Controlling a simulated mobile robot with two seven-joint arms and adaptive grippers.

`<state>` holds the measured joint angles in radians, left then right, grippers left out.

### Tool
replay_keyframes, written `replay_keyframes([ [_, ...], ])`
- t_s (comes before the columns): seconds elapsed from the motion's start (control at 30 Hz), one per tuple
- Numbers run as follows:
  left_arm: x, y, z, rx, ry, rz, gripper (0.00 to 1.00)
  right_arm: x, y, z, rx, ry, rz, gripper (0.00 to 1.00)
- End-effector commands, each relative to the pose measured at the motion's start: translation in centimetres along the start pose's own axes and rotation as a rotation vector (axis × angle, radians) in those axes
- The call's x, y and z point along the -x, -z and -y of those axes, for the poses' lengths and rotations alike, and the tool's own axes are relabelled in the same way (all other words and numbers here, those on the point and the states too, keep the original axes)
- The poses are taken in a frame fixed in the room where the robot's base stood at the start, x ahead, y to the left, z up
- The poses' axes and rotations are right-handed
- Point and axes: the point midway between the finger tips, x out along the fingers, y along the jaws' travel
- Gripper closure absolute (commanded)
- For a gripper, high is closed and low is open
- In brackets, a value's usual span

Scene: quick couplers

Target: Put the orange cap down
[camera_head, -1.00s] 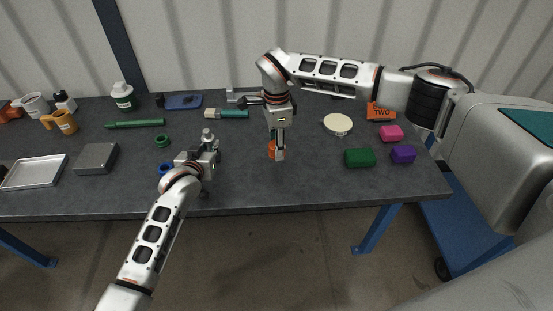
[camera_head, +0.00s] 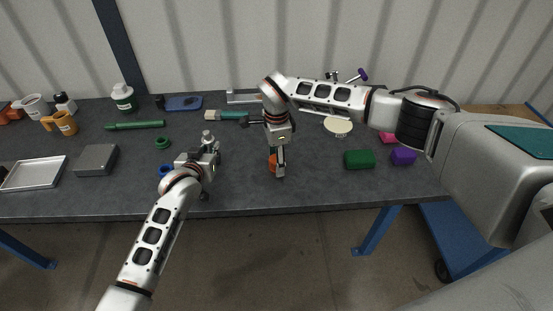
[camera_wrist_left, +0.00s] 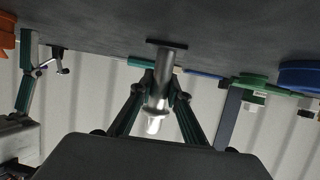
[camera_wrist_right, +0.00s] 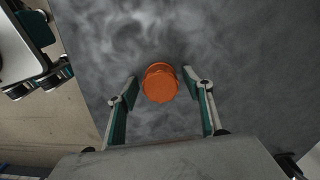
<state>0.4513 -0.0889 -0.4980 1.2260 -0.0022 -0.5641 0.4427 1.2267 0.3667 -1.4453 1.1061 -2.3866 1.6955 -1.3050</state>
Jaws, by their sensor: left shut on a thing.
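The orange cap (camera_wrist_right: 160,83) sits on the dark table between the fingertips of my right gripper (camera_wrist_right: 160,82), with a narrow gap on each side. My right gripper is open and points down. In the head view, the cap (camera_head: 272,163) is partly hidden behind the fingers of the right gripper (camera_head: 278,165). My left gripper (camera_head: 210,150) is shut on a silver metal fitting (camera_wrist_left: 160,90) with a dark square end, left of the cap over the table. This fitting (camera_head: 207,137) also shows in the head view.
A green block (camera_head: 359,159) and a purple block (camera_head: 403,156) lie to the right, a cream disc (camera_head: 338,126) behind. Green (camera_head: 162,142) and blue (camera_head: 165,170) rings lie near my left gripper. The table front right of the cap is clear.

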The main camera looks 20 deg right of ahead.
Motion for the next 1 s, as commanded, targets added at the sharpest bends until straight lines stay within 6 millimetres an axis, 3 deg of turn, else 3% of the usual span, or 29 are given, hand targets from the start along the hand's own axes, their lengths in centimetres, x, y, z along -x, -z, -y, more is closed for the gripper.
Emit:
replay_keyframes([
  [0.03,0.0,-1.1,0.0,-0.001,0.001,0.017,1.0,-0.1,0.0,0.0,0.0,0.0,0.0,0.49],
  [0.43,0.0,-1.1,0.0,-0.002,0.001,0.018,1.0,0.9,0.0,0.1,0.0,0.002,0.0,0.49],
  [1.0,0.0,-1.2,0.0,-0.002,0.001,0.019,1.0,11.0,0.0,0.0,0.0,0.001,-0.001,0.49],
])
